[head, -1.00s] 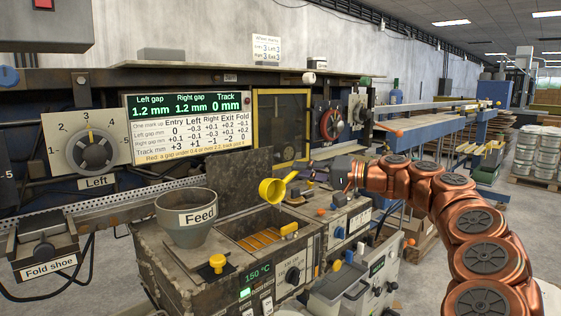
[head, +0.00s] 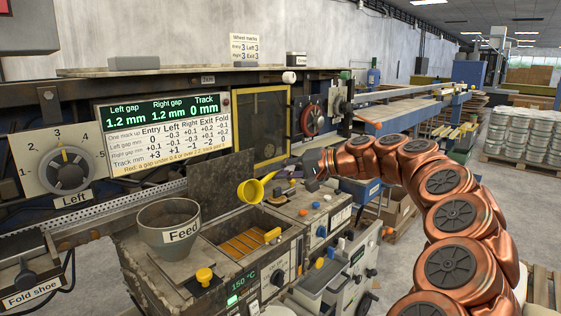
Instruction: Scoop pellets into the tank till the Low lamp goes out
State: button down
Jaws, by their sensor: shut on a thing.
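My gripper (head: 301,172) is shut on the handle of a yellow scoop (head: 256,190). The scoop is held in the air above and behind the open tank (head: 207,243), with its cup tilted toward the left. I cannot see whether pellets are in the cup. The tank is a dark metal box with orange bars or contents (head: 243,243) inside and a raised dark plate behind it. I cannot make out a lamp marked Low. A display below the tank reads 150 °C.
A yellow knob (head: 204,275) stands in front of the funnel. A grey bin (head: 322,285) sits low at the right of the tank. The gap display (head: 160,115) and the Left dial (head: 66,168) are on the machine behind.

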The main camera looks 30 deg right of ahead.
jog(key=shift+r+m+g+h+p, duration=0.2)
jog(key=shift+m+g+h+p, duration=0.45)
jog(key=shift+p, duration=1.95)
jog(key=shift+r+m+g+h+p, duration=0.2)
jog(key=shift+m+g+h+p, duration=0.45)
jog(key=shift+p, duration=1.95)
jog(key=shift+m+g+p, duration=0.3)
jog(key=shift+p, duration=0.1)
jog(key=shift+g+p, duration=0.5)
jog(key=shift+p, duration=0.7)
jog(key=g+p, duration=0.1)
jog(key=p, duration=0.2)
jog(key=shift+w+m, duration=0.1)
jog(key=shift+m, duration=0.3)
jog(key=shift+w+f+m+g+h, duration=0.15)
jog(key=shift+m+g, duration=0.4)
jog(key=shift+g, duration=0.9)
jog(key=shift+w+f+m+g+h, duration=0.15)
jog(key=shift+m+g, duration=0.4)
jog(key=shift+g, duration=0.9)
